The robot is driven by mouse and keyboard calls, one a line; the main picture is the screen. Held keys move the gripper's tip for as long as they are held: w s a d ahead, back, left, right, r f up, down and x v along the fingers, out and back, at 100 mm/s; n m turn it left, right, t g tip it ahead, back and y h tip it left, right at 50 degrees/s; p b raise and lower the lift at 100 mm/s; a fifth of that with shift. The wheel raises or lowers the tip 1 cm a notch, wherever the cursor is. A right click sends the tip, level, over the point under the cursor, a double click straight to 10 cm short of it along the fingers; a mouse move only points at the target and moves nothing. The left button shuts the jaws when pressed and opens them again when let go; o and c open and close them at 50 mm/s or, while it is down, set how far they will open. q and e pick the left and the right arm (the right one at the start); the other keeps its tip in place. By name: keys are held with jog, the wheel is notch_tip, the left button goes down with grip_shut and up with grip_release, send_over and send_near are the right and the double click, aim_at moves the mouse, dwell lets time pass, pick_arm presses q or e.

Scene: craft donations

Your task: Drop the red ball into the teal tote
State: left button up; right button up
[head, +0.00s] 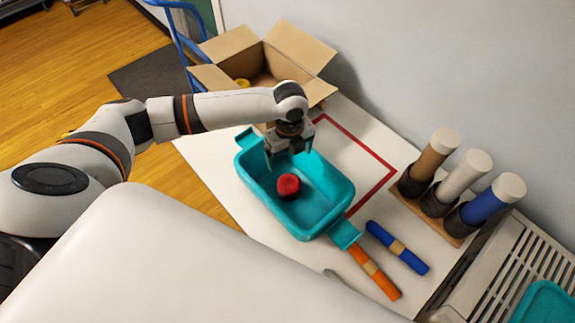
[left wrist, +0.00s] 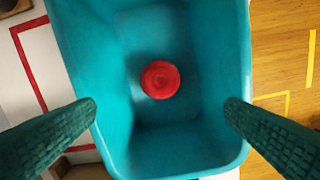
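The red ball (head: 288,186) lies on the floor of the teal tote (head: 318,222), and it also shows in the left wrist view (left wrist: 160,79), inside the tote (left wrist: 200,158). The tote stands on the white table. My left gripper (head: 287,160) hangs over the far part of the tote, above and apart from the ball. Its two fingers (left wrist: 160,110) are spread wide with nothing between them in the left wrist view. My right gripper is not seen in either view.
An open cardboard box (head: 225,45) stands behind the tote, with a yellow thing inside. Orange (head: 375,272) and blue (head: 398,248) rolls lie in front of the tote. Several upright rolls stand in dark holders (head: 415,183) at right. A red outline (head: 372,192) marks the table.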

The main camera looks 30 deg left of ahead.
pick_arm(q)
jog(key=shift+r, duration=0.1)
notch_tip(320, 180, up, 12)
jog(key=b, duration=0.1)
jog(key=shift+b, duration=0.35)
dwell(0.5)
